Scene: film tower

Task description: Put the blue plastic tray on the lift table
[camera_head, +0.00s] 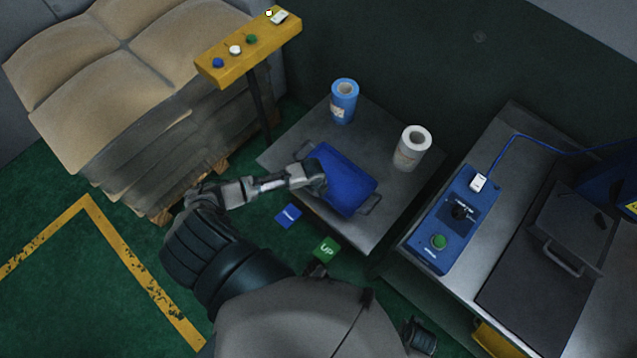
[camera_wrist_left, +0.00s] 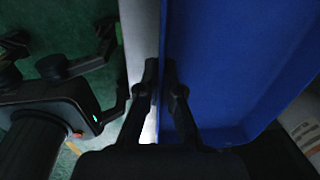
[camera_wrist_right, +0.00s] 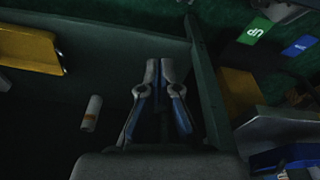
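The blue plastic tray (camera_head: 345,178) is over the grey steel table (camera_head: 285,153), close to its near-left edge. It has a metal handle at each end. I cannot tell whether its whole base rests on the table top. My left gripper (camera_head: 318,181) reaches the tray's near-left side. In the left wrist view my left gripper (camera_wrist_left: 160,65) has a finger on each side of the wall of the tray (camera_wrist_left: 235,65) and is closed on it. In the right wrist view my right gripper (camera_wrist_right: 166,65) has its fingertips together, with nothing visible between them.
A blue roll (camera_head: 343,100) and a white roll (camera_head: 411,148) stand on the table. A green UP pedal (camera_head: 327,250) and a blue pedal (camera_head: 288,215) lie on the floor. A yellow button bar (camera_head: 247,50), stacked sacks (camera_head: 110,70) and a bench with a blue device (camera_head: 450,225) flank it.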

